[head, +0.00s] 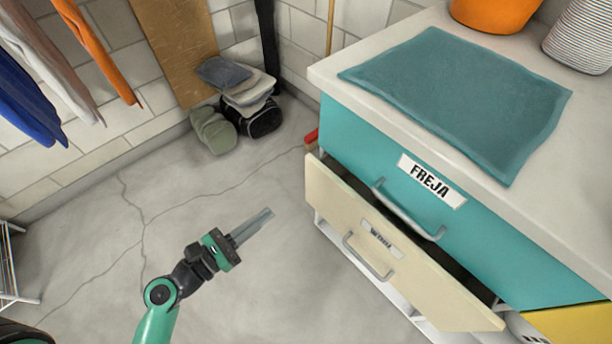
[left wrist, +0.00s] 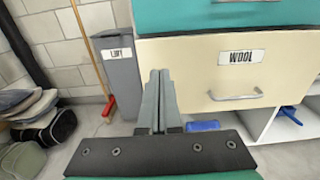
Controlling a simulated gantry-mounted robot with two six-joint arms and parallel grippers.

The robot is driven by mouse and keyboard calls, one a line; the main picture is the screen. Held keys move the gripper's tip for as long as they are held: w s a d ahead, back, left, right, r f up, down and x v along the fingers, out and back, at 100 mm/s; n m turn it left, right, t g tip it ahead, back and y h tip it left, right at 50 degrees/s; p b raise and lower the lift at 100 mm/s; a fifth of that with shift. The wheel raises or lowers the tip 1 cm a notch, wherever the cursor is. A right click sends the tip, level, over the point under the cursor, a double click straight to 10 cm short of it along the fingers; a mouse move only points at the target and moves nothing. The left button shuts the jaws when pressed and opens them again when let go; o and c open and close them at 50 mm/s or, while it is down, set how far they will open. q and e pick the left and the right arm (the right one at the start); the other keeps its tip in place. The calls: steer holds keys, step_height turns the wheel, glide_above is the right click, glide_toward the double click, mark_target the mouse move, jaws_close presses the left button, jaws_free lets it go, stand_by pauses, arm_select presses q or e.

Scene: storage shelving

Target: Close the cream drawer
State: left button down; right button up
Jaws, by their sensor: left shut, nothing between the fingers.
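The cream drawer (head: 350,225) stands pulled out below the teal drawer (head: 390,165) in the head view. Its front has a label and a grey bar handle (head: 368,258). In the left wrist view the cream drawer front (left wrist: 205,62) is labelled "WOOL", with its handle (left wrist: 235,96) at the right. My left gripper (head: 252,226) is shut and empty. It is to the left of the drawer front in the head view, apart from it, over the floor. In the left wrist view its fingertips (left wrist: 159,75) overlap the drawer's left edge. My right gripper is not in view.
A teal cloth (head: 465,95) lies on the white top (head: 335,72) above the drawers. A grey bin (left wrist: 120,70) and a broom stand left of the unit in the wrist view. Bags (head: 262,118) lie by the wall. The floor (head: 200,290) around my left gripper is clear.

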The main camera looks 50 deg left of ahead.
mark_target(318, 170)
arm_select(q)
steer(key=w, duration=1)
steer(key=w+a+b, duration=0.1)
steer(key=w, duration=0.3)
steer(key=shift+w+r, duration=0.2)
steer(key=shift+w, duration=0.2)
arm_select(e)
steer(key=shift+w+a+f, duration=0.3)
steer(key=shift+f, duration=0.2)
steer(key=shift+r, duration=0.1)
